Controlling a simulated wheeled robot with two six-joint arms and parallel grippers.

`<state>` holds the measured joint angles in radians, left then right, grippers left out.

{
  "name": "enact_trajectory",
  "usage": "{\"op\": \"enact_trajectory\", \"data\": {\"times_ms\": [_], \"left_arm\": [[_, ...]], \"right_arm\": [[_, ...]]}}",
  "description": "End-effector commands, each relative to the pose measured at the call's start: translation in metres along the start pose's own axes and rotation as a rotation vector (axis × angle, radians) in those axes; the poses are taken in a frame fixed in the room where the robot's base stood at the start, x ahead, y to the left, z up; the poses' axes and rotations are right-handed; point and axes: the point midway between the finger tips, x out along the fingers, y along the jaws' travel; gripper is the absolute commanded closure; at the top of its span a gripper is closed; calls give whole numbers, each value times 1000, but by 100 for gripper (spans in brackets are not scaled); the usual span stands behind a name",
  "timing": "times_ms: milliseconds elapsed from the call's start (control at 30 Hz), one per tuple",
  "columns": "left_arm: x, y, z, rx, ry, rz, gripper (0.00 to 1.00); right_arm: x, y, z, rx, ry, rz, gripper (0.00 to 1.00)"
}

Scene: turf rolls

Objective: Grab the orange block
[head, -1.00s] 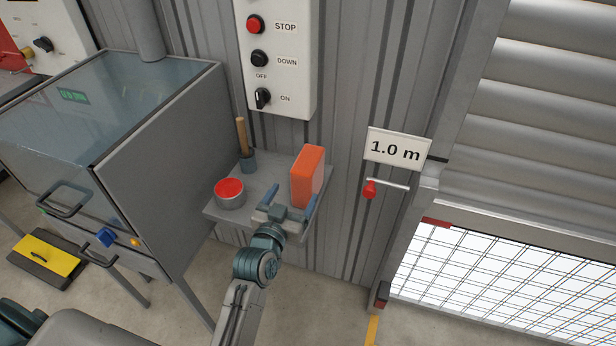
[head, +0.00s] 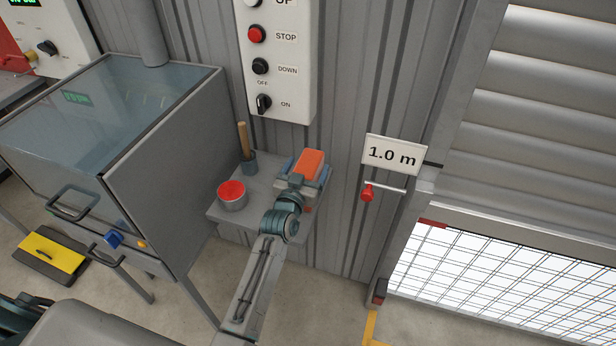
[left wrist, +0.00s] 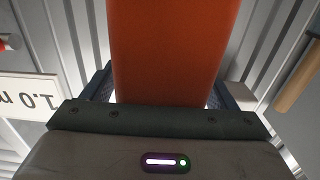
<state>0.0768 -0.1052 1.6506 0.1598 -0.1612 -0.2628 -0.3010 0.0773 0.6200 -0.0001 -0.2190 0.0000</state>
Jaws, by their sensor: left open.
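The orange block (head: 311,163) stands upright on a small grey wall shelf (head: 261,173), at the shelf's right side. My left gripper (head: 305,174) is at the block, with one finger on each side of it. Its jaws are open, and the gripper body hides much of the block's near face. In the left wrist view the block (left wrist: 170,50) fills the middle, between the two fingers (left wrist: 168,90). I cannot tell whether either finger touches it. My right gripper is not in view.
A tin with a red top (head: 231,193) and a wooden-handled tool in a dark holder (head: 243,142) share the shelf. A control box (head: 280,62) hangs above on the corrugated wall. A red-knobbed lever (head: 367,192) is to the right, a grey cabinet (head: 160,150) to the left.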

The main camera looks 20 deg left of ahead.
Motion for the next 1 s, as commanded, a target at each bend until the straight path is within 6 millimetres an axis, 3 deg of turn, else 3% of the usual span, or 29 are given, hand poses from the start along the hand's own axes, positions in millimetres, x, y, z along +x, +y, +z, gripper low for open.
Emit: {"op": "enact_trajectory", "data": {"times_ms": [233, 500, 567, 1000], "left_arm": [[1, 0, 1, 0, -1, 0, 22], [1, 0, 1, 0, -1, 0, 75], [1, 0, 1, 0, 0, 0, 83], [3, -1, -4, 0, 0, 0, 83]], "right_arm": [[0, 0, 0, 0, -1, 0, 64], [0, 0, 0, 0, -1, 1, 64], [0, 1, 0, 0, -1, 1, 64], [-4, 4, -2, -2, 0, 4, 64]]}}
